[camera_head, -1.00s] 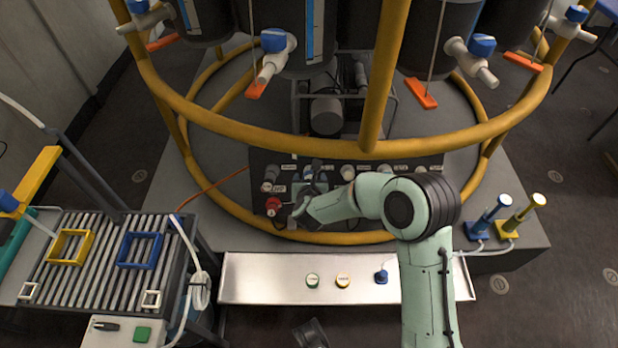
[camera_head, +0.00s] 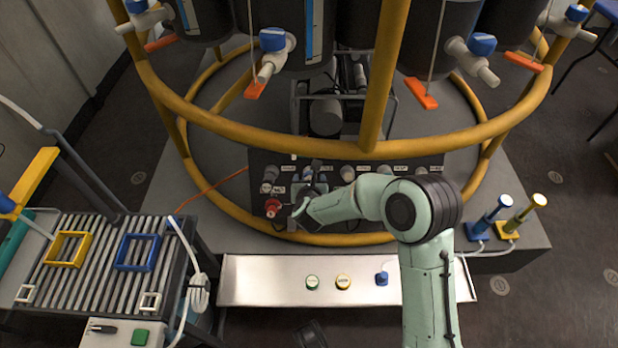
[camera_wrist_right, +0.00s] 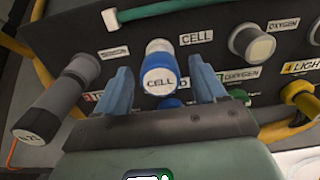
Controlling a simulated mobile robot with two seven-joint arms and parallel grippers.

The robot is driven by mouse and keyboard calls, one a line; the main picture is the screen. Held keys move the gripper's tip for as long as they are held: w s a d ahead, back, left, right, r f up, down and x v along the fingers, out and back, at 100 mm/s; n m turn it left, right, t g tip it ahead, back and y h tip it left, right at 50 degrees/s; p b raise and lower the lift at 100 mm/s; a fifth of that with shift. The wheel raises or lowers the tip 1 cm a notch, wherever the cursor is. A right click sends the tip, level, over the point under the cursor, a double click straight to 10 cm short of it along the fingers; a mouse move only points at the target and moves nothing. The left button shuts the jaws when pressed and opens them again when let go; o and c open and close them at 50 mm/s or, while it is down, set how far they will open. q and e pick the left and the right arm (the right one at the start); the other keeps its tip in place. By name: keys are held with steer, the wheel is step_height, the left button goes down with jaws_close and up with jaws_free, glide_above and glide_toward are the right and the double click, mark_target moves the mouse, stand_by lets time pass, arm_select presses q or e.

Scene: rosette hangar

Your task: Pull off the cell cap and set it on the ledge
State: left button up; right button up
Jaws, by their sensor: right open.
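In the head view my right gripper (camera_head: 303,207) is at the panel's front, and the cap there is too small and covered to make out. The ledge (camera_head: 248,282) is the long pale shelf below the panel. My left gripper is not in view.
A green-ringed cap (camera_head: 312,282), a yellow-ringed cap (camera_head: 343,282) and a blue piece (camera_head: 381,278) stand on the ledge; its left part is clear. A yellow rail (camera_head: 270,226) curves around the panel. A grey valve (camera_wrist_right: 62,85) and a yellow fitting (camera_wrist_right: 298,95) flank the cap.

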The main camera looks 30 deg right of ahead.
steer(key=shift+b, duration=0.3)
stand_by(0.5)
jaws_close()
steer(key=shift+s+a+r, duration=0.1)
steer(key=shift+a, duration=0.05)
steer(key=shift+p+v, duration=1)
steer(key=shift+v, duration=1.8)
